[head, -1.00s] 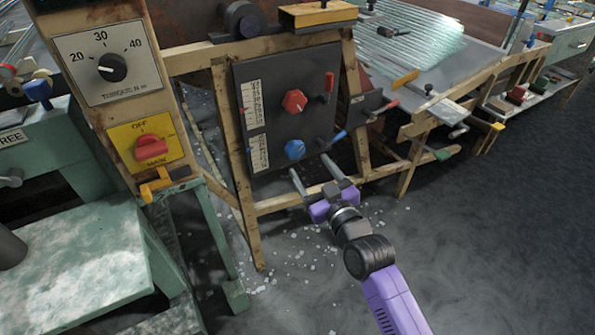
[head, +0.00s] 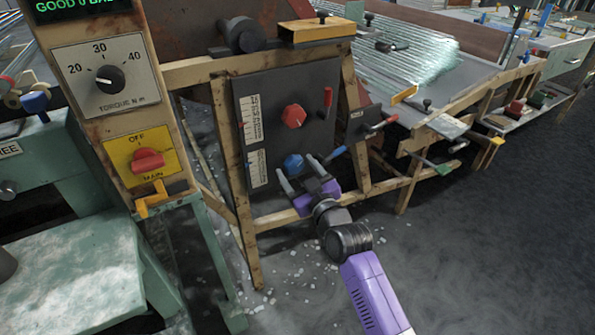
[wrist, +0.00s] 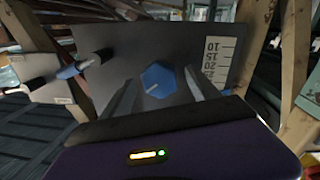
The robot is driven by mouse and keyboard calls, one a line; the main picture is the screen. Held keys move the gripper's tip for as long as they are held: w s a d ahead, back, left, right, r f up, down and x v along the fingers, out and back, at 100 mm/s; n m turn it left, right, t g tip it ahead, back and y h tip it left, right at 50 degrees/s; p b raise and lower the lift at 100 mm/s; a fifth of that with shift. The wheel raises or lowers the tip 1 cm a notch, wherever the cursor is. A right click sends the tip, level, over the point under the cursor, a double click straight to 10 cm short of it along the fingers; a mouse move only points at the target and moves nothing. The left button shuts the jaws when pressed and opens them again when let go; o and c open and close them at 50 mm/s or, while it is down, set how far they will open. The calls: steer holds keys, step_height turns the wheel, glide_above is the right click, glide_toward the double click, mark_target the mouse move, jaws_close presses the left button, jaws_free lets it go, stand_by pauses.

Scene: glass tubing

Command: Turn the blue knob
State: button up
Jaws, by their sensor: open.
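The blue knob (head: 293,164) sits low on a dark upright panel (head: 273,104), below a red knob (head: 293,116). In the wrist view the blue knob (wrist: 157,80) has a pale pointer line and lies between and beyond my two fingers. My gripper (head: 297,174) is open and empty, with its fingertips just below and in front of the blue knob. In the wrist view my gripper (wrist: 157,92) has one finger on each side of the knob. I cannot tell whether either finger touches it.
A blue-handled lever (head: 335,154) stands just right of the gripper. Wooden frame posts (head: 228,150) flank the panel. A main switch (head: 147,160) is at left.

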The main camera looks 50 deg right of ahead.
steer(key=shift+c, duration=0.2)
steer(key=c, duration=1.3)
steer(key=shift+r+m+p, duration=0.1)
steer(key=shift+m+p, duration=0.3)
steer(key=m+p, duration=0.2)
steer(key=shift+r+m, duration=0.1)
steer(key=shift+m, duration=0.3)
steer(key=m+p, duration=0.1)
steer(key=m, duration=0.1)
steer(key=m+p, duration=0.2)
steer(key=m, duration=0.1)
steer(key=shift+g+y, duration=0.3)
steer(key=m+p, duration=0.1)
steer(key=m, duration=0.4)
steer(key=shift+d+y, duration=0.1)
steer(key=shift+y, duration=0.2)
steer(key=m+p, duration=0.1)
steer(key=m, duration=0.4)
steer(key=shift+s+y, duration=0.1)
steer(key=shift+y, duration=0.3)
